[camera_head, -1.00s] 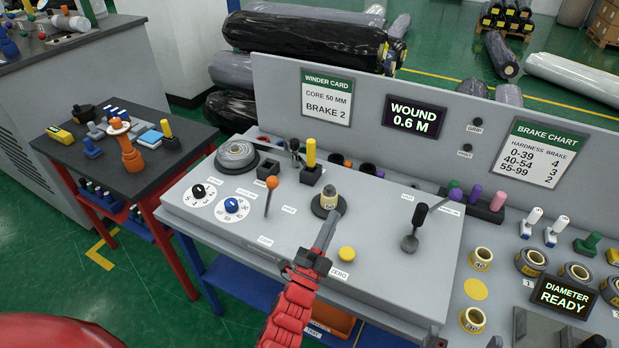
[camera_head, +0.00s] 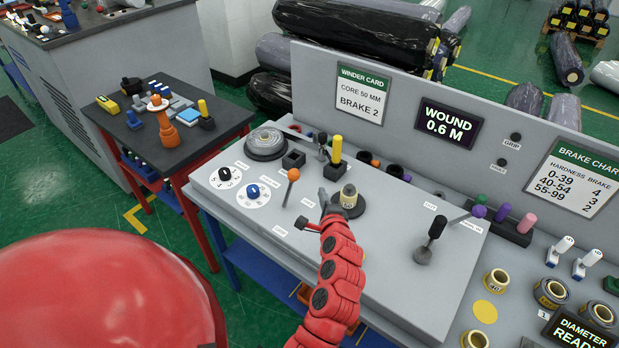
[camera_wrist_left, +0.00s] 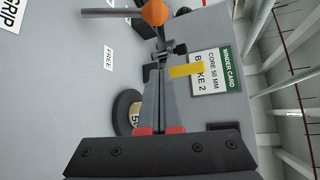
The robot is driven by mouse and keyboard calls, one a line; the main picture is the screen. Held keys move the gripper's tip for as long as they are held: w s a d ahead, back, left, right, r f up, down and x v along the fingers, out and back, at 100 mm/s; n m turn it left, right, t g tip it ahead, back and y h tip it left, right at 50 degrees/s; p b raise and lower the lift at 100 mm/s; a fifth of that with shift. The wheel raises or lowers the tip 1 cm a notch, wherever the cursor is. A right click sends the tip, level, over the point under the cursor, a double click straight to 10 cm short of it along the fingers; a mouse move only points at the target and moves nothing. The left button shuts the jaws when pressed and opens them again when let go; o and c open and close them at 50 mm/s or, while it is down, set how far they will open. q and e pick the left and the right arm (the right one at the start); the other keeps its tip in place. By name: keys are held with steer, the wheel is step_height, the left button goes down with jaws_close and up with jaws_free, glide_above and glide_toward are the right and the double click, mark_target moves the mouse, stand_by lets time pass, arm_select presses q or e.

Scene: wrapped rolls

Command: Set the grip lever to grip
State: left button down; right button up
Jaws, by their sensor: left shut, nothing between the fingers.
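The grip lever, a thin rod with an orange ball (camera_head: 293,174), stands on the sloped grey panel (camera_head: 390,265) and leans slightly right. In the left wrist view its orange ball (camera_wrist_left: 155,12) shows at the top edge, beyond my fingertips. The FREE label (camera_wrist_left: 108,58) is beside the lever, and the GRIP label (camera_wrist_left: 11,14) is at the far left of that view. My left gripper (camera_head: 324,198) is shut and empty, just right of the lever in the head view. It appears apart from the lever. My right gripper is out of view.
A spindle with a tan core (camera_head: 348,196) stands just right of my left gripper. A yellow-topped post (camera_head: 336,150) stands behind. Two dials (camera_head: 252,191) are left of the lever. A black-knobbed lever (camera_head: 437,228) stands further right.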

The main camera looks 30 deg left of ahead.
mark_target(289, 189)
arm_select(q)
steer(key=p+x, duration=0.2)
steer(key=x, duration=0.7)
steer(key=shift+w+a, duration=0.15)
steer(key=shift+w, duration=0.05)
steer(key=s+a+p, duration=0.1)
steer(key=s+a+r+p, duration=0.1)
steer(key=s+p, duration=0.1)
steer(key=shift+a+p, duration=0.15)
steer(key=shift+p, duration=0.15)
steer(key=shift+w, duration=0.1)
